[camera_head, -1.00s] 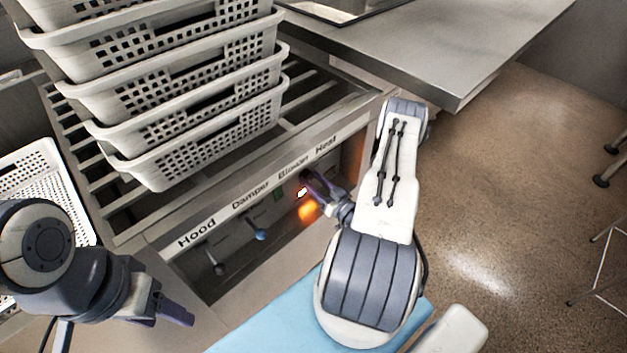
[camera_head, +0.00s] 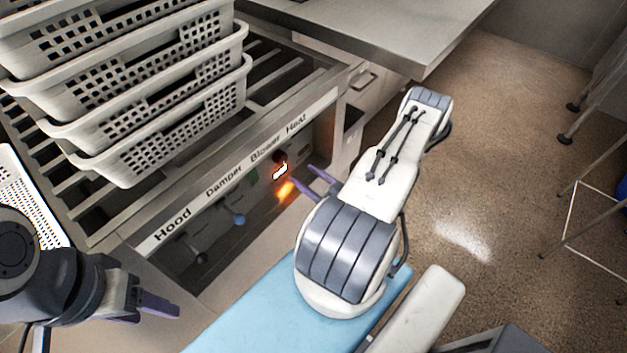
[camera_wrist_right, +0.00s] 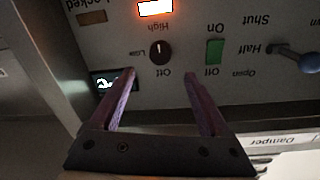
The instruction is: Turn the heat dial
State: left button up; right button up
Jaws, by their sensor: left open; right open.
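The heat dial (camera_wrist_right: 160,51) is a small round black knob with a white pointer mark on the control panel, in the right wrist view. Upside-down labels Low, High and Off surround it. In the head view the dial (camera_head: 279,156) is a dark knob under the Blower and Heat labels. My right gripper (camera_wrist_right: 160,82) is open and empty, its two purple fingers apart and pointing at the panel, with the dial between their lines. In the head view the right gripper (camera_head: 312,178) stands off the panel. My left gripper (camera_head: 158,302) is open and empty at lower left.
A lit orange lamp (camera_wrist_right: 155,7) glows beside the dial. A green switch (camera_wrist_right: 215,50) and a blue-knobbed lever (camera_wrist_right: 308,62) sit to the right. Stacked white baskets (camera_head: 150,130) stand on the slatted rack. A steel counter (camera_head: 400,30) lies behind.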

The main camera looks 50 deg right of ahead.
jog(key=shift+s, duration=1.25)
